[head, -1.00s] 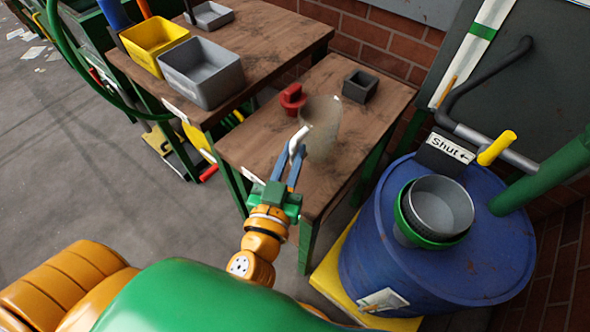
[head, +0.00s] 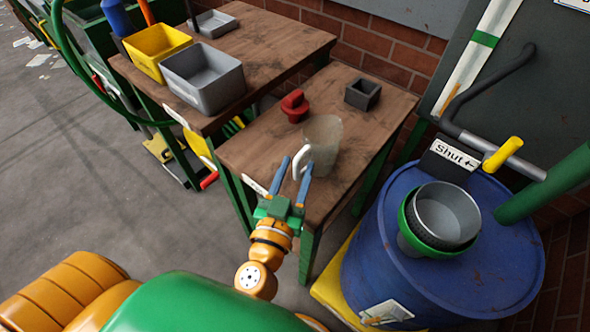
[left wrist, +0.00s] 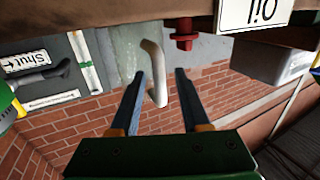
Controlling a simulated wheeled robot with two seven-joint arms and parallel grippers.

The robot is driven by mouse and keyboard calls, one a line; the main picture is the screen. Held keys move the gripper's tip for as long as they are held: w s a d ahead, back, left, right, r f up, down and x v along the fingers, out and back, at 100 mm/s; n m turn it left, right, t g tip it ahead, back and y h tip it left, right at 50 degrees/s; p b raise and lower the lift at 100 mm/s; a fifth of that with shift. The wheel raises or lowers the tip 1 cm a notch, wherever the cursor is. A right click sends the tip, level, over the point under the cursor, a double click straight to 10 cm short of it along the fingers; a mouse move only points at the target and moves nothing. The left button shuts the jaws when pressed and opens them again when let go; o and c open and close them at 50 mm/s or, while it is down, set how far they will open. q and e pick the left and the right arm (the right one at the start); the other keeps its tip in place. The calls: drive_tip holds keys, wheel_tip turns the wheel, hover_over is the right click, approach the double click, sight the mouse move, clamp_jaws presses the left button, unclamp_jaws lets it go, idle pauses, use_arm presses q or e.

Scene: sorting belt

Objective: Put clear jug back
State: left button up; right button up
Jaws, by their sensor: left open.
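The clear jug (head: 325,150) stands upright on the near wooden table, its white handle (head: 299,160) facing my left gripper. My left gripper (head: 297,163) is open, with its blue fingers on either side of the handle. In the left wrist view the pale handle (left wrist: 154,60) hangs upside down between the open fingertips (left wrist: 159,75); the see-through body behind it is hard to make out. Whether either finger touches the handle I cannot tell. My right gripper is not in view.
A red object (head: 294,106) and a small dark grey box (head: 362,93) stand behind the jug. The farther table holds yellow (head: 156,46) and grey (head: 204,78) bins. A blue drum (head: 385,240) with a metal pot (head: 447,212) stands right.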

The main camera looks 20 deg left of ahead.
use_arm(q)
drive_tip(key=s+b, duration=0.4)
drive_tip(key=s, duration=0.8)
drive_tip(key=s+f+m+g+h, duration=0.25)
drive_tip(key=f+m+g, duration=0.5)
drive_tip(key=f, duration=2.15)
drive_tip(key=s+a+f+n+g, duration=0.2)
drive_tip(key=s+a+f+g, duration=0.1)
drive_tip(key=s+f, duration=0.4)
drive_tip(key=s+a+f+n+g+y, duration=0.1)
drive_tip(key=s+a+f+g, duration=0.3)
drive_tip(key=f, duration=0.6)
drive_tip(key=s+n+g, duration=0.1)
drive_tip(key=s+g, duration=0.1)
drive_tip(key=s, duration=0.1)
drive_tip(key=shift+s+a+f, duration=0.2)
drive_tip(key=shift+s+f, duration=0.05)
wheel_tip(320, 180, up, 13)
drive_tip(key=p, duration=1.3)
drive_tip(key=shift+r, duration=0.15)
